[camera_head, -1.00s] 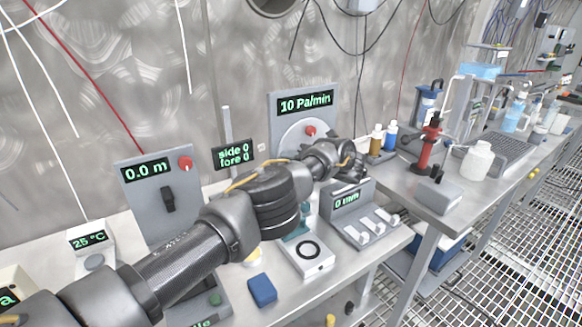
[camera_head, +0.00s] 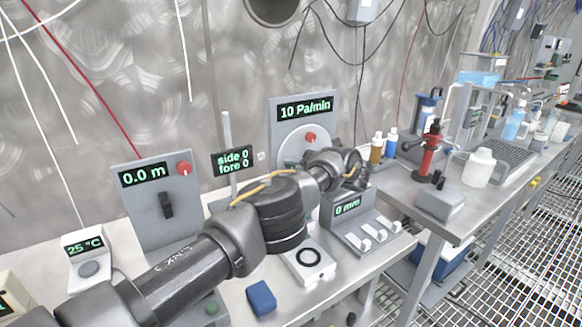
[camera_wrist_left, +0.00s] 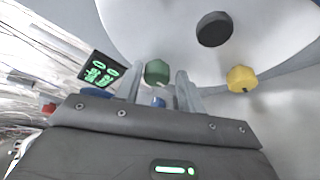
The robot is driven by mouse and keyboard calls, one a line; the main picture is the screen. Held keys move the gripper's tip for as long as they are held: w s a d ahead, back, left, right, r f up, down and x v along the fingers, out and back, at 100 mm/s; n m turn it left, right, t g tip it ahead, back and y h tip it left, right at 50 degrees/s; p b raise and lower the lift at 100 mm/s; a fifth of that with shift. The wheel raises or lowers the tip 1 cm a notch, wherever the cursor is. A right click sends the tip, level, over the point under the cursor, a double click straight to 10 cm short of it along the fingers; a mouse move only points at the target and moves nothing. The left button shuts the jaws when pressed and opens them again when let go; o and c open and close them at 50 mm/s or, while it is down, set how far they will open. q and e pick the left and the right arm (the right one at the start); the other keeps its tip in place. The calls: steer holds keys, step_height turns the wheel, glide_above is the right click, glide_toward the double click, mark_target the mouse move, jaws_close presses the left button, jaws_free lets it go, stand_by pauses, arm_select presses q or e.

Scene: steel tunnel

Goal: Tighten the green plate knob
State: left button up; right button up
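The green knob (camera_wrist_left: 157,71) shows in the left wrist view against a pale plate (camera_wrist_left: 175,25). A black knob (camera_wrist_left: 214,28) and a yellow knob (camera_wrist_left: 242,78) are to its right. My left gripper (camera_wrist_left: 159,77) is open, with one finger on each side of the green knob in that picture; I cannot tell whether they touch it. In the head view my left arm reaches across the bench, and its hand (camera_head: 352,168) is in front of the 10 Pa/min panel. My right gripper is not in view.
The "side 0 fore 0" display (camera_head: 233,161) stands behind my arm. A 0.0 m panel (camera_head: 160,205) is left of it, and a 0 mm device (camera_head: 355,222) is to the right. A white block with a black ring (camera_head: 308,262) and a blue block (camera_head: 261,297) lie in front.

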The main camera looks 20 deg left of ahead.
arm_select(q)
steer(key=shift+o, duration=0.9)
steer(key=shift+d, duration=0.1)
steer(key=shift+a, duration=0.4)
steer(key=v, duration=1.1)
steer(key=shift+b, duration=0.35)
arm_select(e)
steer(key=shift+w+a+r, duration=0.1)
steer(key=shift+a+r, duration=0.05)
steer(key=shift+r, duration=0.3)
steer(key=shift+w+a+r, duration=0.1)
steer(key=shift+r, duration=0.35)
